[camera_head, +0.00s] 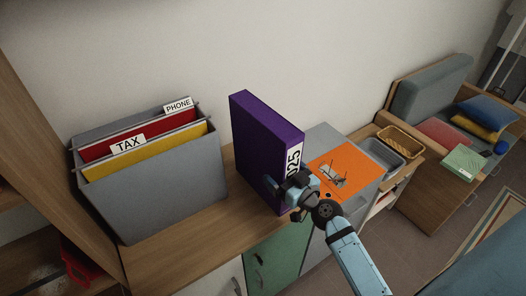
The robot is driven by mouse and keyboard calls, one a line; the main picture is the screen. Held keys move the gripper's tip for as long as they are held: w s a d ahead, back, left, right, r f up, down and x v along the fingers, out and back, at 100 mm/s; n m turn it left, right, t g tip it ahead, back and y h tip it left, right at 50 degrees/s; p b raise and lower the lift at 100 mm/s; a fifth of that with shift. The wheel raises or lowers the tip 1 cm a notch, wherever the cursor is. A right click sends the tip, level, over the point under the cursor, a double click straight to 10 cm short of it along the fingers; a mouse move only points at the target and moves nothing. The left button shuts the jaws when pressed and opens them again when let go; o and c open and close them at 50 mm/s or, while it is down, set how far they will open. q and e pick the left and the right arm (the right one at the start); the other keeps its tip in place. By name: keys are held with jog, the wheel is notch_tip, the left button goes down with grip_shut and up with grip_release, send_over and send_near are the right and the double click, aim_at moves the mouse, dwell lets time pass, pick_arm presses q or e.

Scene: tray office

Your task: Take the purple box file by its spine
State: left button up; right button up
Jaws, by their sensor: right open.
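The purple box file (262,139) stands upright on the wooden cabinet top, with a white label reading "025" in part on its spine. My right gripper (287,190) is at the lower part of the spine, over the bottom of the label. The right gripper is open. Its fingers overlap the spine in the picture, and I cannot tell whether they touch it. My left gripper is not in view.
A grey file holder (160,190) with tabbed folders stands left of the box file. An orange folder (345,164) lies to the right on a grey surface. A grey tray (378,163) and a wicker basket (400,141) are beyond it. Some wooden top (200,222) is bare in front.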

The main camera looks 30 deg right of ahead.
jog(key=shift+w, duration=0.3)
jog(key=c, duration=1.6)
jog(key=shift+o, duration=0.2)
jog(key=shift+r, duration=0.1)
